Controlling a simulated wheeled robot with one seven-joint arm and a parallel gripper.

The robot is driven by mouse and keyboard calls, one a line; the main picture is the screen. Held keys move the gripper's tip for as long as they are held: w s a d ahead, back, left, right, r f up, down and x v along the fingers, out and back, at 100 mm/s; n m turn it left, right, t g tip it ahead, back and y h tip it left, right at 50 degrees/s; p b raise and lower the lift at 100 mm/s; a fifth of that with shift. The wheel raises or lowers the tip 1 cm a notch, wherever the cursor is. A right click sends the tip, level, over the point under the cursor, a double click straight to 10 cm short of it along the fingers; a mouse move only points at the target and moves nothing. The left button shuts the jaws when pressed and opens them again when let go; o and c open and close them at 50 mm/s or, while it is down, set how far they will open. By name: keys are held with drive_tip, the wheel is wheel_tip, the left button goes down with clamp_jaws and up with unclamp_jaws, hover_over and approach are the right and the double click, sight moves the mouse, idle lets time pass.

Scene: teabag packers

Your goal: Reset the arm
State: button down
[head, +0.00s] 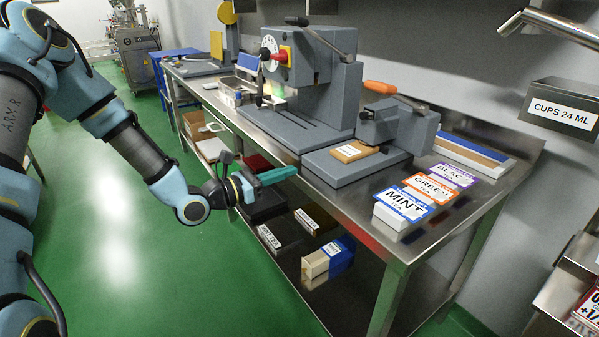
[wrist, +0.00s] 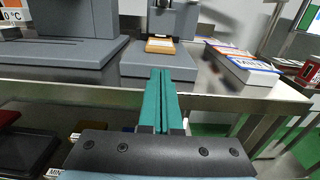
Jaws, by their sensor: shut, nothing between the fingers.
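My gripper (head: 277,176) has green fingers pressed together with nothing between them. In the head view it hangs in the air at the front edge of the steel bench (head: 408,243), beside the grey machines. In the wrist view the shut green fingers (wrist: 162,85) point forward toward the grey base plate of the smaller press (wrist: 186,63). My blue and grey arm reaches in from the left of the head view with its elbow bent.
On the bench are a large grey press (head: 300,85), a small press with an orange handle (head: 395,125), a wooden block (head: 354,151) and tea boxes marked MINT (head: 402,206), GREEN and BLACK. A lower shelf holds boxes, including a blue and cream one (head: 328,258). Green floor (head: 120,210) is open at left.

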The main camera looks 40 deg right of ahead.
drive_tip(key=shift+a, duration=0.45)
drive_tip(key=s+a+f+m+g+y, duration=0.1)
drive_tip(key=s+a+m+g+y, duration=0.15)
drive_tip(key=a+m+y, duration=0.5)
drive_tip(key=s+a+m+g+y, duration=0.2)
drive_tip(key=s+a+m, duration=0.2)
drive_tip(key=a, duration=0.6)
drive_tip(key=w+a+r+m+t+y, duration=0.1)
drive_tip(key=w+a+m+t+y, duration=0.1)
drive_tip(key=a, duration=0.6)
drive_tip(key=w+a+r+m+t+y, duration=0.2)
drive_tip(key=a+t+y, duration=0.1)
drive_tip(key=a, duration=0.5)
drive_tip(key=w+a+r+m+t+y, duration=0.2)
drive_tip(key=w+a+m+y, duration=0.1)
drive_tip(key=a, duration=0.5)
drive_tip(key=shift+a, duration=0.4)
